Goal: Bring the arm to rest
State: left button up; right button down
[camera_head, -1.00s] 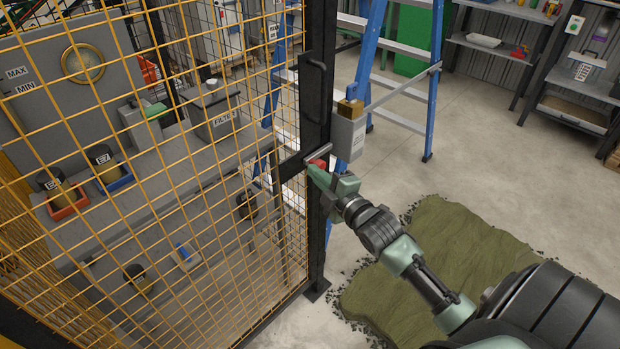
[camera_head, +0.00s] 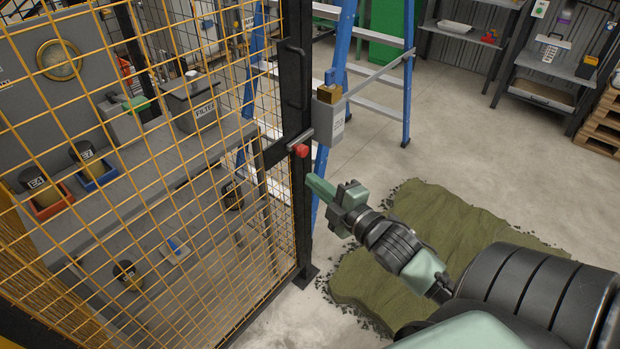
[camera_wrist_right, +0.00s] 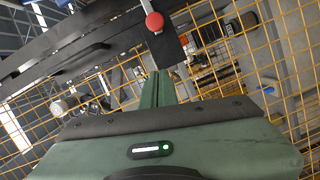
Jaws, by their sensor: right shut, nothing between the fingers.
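My right gripper (camera_head: 318,188) is green, shut and empty. In the head view it stands just right of and below the red knob (camera_head: 301,150) on the latch of the cage door, with a gap between them. In the right wrist view the closed fingers (camera_wrist_right: 158,88) point up toward the latch, and the red knob (camera_wrist_right: 155,22) shows beyond their tips. My right arm reaches in from the lower right of the head view. My left gripper does not show.
A yellow mesh cage (camera_head: 150,220) with a dark post (camera_head: 299,230) stands at the left. A grey lock box (camera_head: 329,122) sits beside the latch, with a blue ladder (camera_head: 345,45) behind. A green turf piece (camera_head: 450,220) lies on the floor under my arm. Open floor lies behind it.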

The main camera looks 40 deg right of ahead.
dwell(0.5)
jog(key=s+f+m+g, duration=0.3)
jog(key=f, duration=0.9)
jog(key=s+f+m+g+h, duration=0.1)
jog(key=s+f+m+g, duration=0.15)
jog(key=f, duration=0.95)
jog(key=s+f+m+g, duration=0.2)
jog(key=s+f, duration=0.2)
jog(key=f, duration=0.8)
jog(key=s+a+f+m+g, duration=0.1)
jog(key=s+a+f+g, duration=0.2)
jog(key=s+f, duration=0.4)
jog(key=s+a+f+m+g, duration=0.2)
jog(key=s+a+f, duration=0.3)
jog(key=s+f, duration=0.3)
jog(key=s+a+f+m+g+y, duration=0.1)
jog(key=s+a+f+g, duration=0.3)
jog(key=s, duration=1)
notch_tip(320, 180, down, 3)
jog(key=shift+s+a+f+m, duration=0.2)
jog(key=shift+s+m, duration=0.15)
jog(key=shift+m, duration=0.2)
